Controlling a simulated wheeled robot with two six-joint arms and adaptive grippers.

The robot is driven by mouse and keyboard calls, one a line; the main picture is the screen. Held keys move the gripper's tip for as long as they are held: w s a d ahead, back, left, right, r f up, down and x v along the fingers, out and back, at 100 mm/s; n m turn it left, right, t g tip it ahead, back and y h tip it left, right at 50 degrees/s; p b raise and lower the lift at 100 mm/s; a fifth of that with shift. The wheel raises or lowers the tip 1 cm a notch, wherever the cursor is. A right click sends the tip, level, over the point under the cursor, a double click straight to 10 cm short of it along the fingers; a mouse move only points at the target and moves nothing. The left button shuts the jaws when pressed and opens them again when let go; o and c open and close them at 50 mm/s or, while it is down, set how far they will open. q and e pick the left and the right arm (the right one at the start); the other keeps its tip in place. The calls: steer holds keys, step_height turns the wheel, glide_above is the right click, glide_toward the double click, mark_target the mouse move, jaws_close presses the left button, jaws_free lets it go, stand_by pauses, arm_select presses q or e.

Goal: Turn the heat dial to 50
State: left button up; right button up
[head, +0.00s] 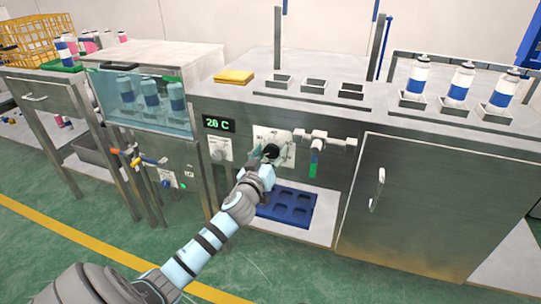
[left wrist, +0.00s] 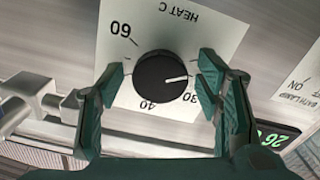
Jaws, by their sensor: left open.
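The heat dial (left wrist: 163,77) is a round black knob with a white pointer line, on a white plate marked HEAT C (left wrist: 178,35). The plate appears upside down in the left wrist view. The pointer aims right, just above the printed 30. The 40 and 60 also show; the place between them is behind the left finger. My left gripper (left wrist: 162,76) is open, with its green fingers on either side of the dial; I cannot tell if they touch it.
A green display (head: 218,124) reads twenty-something C. A metal pipe with a green-handled valve (head: 313,163) juts out right of the plate. A blue tray (head: 287,207) lies below. A cabinet door with a handle (head: 378,190) is at right. Bottles (head: 462,82) stand on top.

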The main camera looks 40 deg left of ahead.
arm_select(q)
steer(key=shift+c, duration=0.3)
steer(key=c, duration=1.1)
